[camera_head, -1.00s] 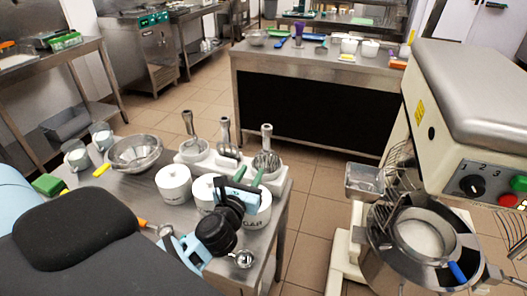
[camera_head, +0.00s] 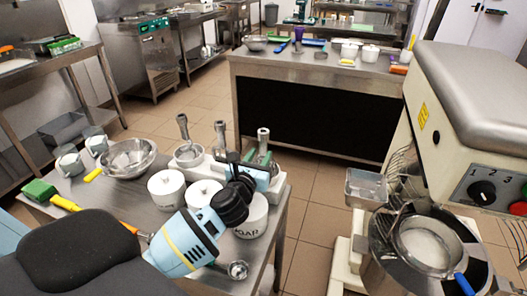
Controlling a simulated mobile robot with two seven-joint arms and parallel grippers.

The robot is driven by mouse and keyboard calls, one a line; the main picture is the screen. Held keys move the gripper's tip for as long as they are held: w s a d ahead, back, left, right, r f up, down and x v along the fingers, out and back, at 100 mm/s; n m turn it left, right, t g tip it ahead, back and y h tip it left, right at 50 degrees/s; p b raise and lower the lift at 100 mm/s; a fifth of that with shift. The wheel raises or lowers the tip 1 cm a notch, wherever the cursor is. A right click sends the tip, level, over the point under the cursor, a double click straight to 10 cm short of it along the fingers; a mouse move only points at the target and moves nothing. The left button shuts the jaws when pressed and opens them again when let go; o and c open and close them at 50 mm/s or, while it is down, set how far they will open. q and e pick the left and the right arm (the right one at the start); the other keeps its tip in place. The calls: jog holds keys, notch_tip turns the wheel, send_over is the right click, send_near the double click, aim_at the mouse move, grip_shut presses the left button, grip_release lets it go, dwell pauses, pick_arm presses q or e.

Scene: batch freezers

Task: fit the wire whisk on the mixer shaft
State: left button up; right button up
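Three metal-shafted mixer tools stand in a white rack (camera_head: 278,188) on the left steel table. The right one, which looks like the wire whisk (camera_head: 263,138), shows its upright shaft; its lower part is hidden behind my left gripper. My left gripper (camera_head: 261,158) reaches over the white tubs to this shaft, its green-tipped fingers apart on either side of it. I cannot tell whether they touch it. The cream mixer (camera_head: 470,100) stands at the right above its steel bowl (camera_head: 385,270). Its shaft is hidden under the head. My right gripper is not in view.
A round sieve (camera_head: 428,245) with a blue handle sits over the mixer bowl. A tiled floor gap separates table and mixer.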

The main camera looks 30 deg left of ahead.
aim_at(263, 149)
pick_arm(q)
jog(key=shift+x, duration=1.7)
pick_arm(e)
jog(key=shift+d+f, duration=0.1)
pick_arm(q)
jog(key=c, duration=0.7)
jog(key=shift+r, duration=0.1)
